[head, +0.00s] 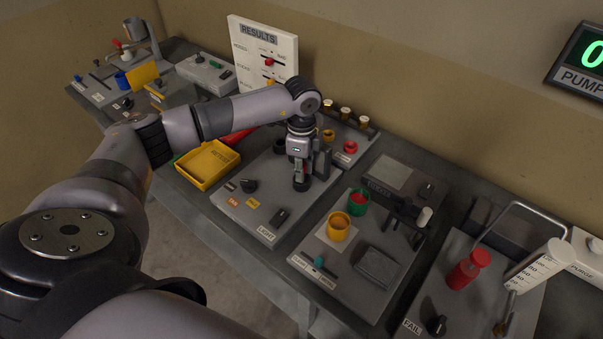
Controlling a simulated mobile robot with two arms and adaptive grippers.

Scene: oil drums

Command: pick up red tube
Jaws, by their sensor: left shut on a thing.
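My left gripper (301,178) points down over the grey panel with the LIGHT label (240,212). It is shut on a small, dark-looking thing between its fingertips. The fingers hide most of that thing, and I cannot tell its colour or whether it is the red tube. A red bottle-like cylinder (468,270) stands on the right panel, well apart from the gripper. A small red round piece (350,147) sits behind the gripper, to its right. My right gripper is not in view.
A yellow tray (208,163) lies left of the gripper. Yellow (339,227) and green (357,201) cups stand on the middle panel. A white RESULTS board (262,55) rises at the back. A white graduated cylinder (540,265) leans at the right.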

